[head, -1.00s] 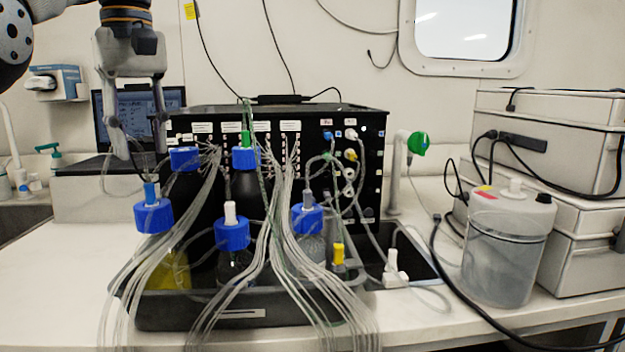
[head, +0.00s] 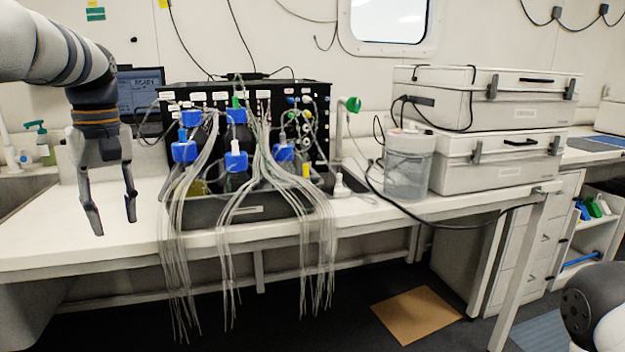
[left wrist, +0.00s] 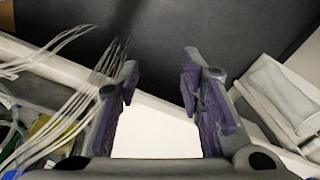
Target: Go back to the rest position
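My left gripper (head: 115,227) hangs at the left of the head view, fingers pointing down, in front of the white bench. Its two fingers are apart with nothing between them; the left wrist view shows the same gap (left wrist: 158,92) over the bench edge and dark floor. My right gripper is not in view; only a rounded part of my own body shows at the lower right of the head view.
A black tray (head: 240,211) with blue-capped bottles (head: 236,162) and hanging tubes (head: 315,250) stands right of the gripper, before a black box (head: 322,100). A clear canister (head: 408,170) and stacked white cases (head: 485,95) stand farther right. A sink (head: 25,195) is at left.

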